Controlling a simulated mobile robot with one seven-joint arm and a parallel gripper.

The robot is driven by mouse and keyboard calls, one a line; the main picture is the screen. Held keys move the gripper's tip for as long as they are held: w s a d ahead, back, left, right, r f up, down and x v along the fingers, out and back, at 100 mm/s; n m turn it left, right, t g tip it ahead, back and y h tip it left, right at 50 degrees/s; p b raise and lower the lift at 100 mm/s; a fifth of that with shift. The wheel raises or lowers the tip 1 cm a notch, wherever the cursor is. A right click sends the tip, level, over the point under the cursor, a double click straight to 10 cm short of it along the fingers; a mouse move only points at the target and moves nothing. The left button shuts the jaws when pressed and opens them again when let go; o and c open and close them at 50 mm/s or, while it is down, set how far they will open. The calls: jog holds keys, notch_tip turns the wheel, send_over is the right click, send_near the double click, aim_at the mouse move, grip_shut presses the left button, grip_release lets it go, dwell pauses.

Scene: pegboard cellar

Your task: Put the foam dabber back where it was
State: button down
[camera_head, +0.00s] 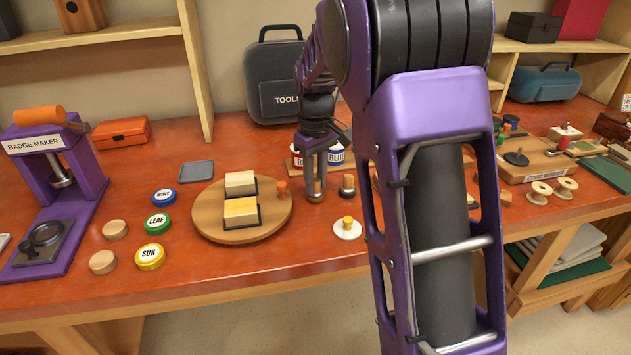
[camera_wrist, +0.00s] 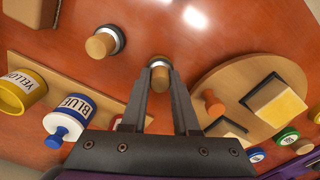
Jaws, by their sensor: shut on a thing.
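A foam dabber (camera_wrist: 159,76) with a tan wooden handle is between the fingertips of my gripper (camera_wrist: 160,68). In the head view my gripper (camera_head: 315,172) points down with the dabber (camera_head: 315,190) low at the tabletop, in front of the paint pots and right of the round board. I cannot tell whether it touches the table. A similar dabber (camera_head: 348,186) with a tan handle and dark collar stands just right of it, also in the wrist view (camera_wrist: 102,43).
The round wooden board (camera_head: 215,222) holds two pale blocks. The blue pot (camera_head: 337,156) and red pot (camera_head: 297,156) are close behind my gripper.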

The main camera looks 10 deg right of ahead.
aim_at(315, 180)
jog(key=c, duration=0.7)
grip_release()
jog(key=shift+f, duration=0.1)
jog(key=shift+o, duration=0.2)
notch_tip(315, 180, up, 12)
jog(key=p, duration=0.2)
jog(key=shift+r, duration=0.2)
